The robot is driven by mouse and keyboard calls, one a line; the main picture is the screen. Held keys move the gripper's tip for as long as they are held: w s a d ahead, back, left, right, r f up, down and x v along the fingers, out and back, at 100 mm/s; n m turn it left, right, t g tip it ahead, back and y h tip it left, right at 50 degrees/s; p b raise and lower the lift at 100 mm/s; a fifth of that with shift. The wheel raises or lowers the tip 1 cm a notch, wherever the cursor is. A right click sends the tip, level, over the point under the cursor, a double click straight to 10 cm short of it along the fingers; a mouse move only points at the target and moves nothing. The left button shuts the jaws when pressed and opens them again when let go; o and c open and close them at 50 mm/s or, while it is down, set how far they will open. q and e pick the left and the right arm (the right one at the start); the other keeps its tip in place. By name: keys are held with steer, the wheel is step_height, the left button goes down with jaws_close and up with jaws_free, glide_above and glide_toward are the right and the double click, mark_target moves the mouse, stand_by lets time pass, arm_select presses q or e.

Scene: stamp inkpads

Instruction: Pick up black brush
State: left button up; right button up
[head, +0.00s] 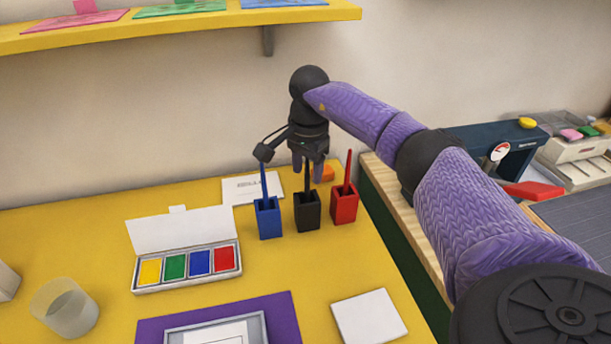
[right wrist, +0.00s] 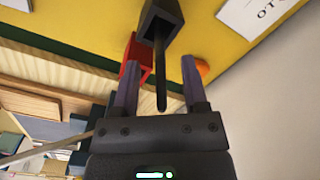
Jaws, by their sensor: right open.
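The black brush (right wrist: 159,70) stands in a black square holder (head: 307,212) on the yellow table, between the blue and red holders. My right gripper (head: 308,172) is above the black holder, pointing down. In the right wrist view its two fingers (right wrist: 158,85) are apart, with the brush handle between them and no clear contact. The holder's open end also shows in the right wrist view (right wrist: 161,20). The fingers and wrist hide part of the handle in the head view. My left gripper is not in view.
The blue brush holder (head: 268,220) stands to the left and the red brush holder (head: 344,205) to the right, both close. A paint box (head: 187,270), a glass (head: 66,308) and a white pad (head: 369,316) lie nearer. A yellow shelf (head: 180,28) is above.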

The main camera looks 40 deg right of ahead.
steer(key=shift+f, duration=0.2)
jaws_close()
